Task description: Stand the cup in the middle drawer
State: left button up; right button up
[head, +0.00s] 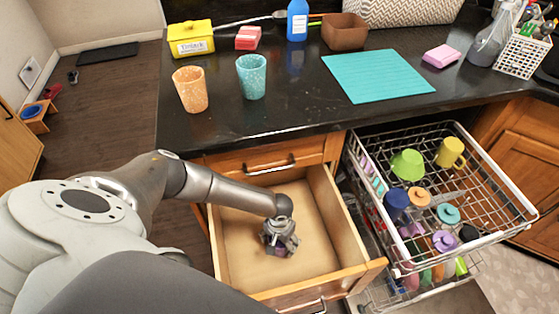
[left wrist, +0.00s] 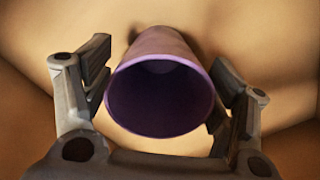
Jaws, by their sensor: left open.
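The purple cup (left wrist: 160,100) is between the fingers of my left gripper (left wrist: 165,90) in the left wrist view, its round mouth facing the camera. The fingers are open, with a narrow gap visible on each side of the cup. In the head view my left gripper (head: 280,240) points down inside the open wooden drawer (head: 240,235), with a bit of purple showing at its fingers. The cup looks upright on the drawer floor, though its base is hidden. The drawer is otherwise empty. My right gripper is not in view.
A shut drawer front (head: 265,160) sits above the open drawer. A pulled-out dish rack (head: 440,195) with several cups and lids is close on the right. An orange cup (head: 190,90) and a teal cup (head: 251,76) stand on the dark counter (head: 300,100).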

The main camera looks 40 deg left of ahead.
pick_arm(q)
notch_tip(320, 180, up, 11)
jog(key=shift+p, duration=0.45)
dwell(0.4)
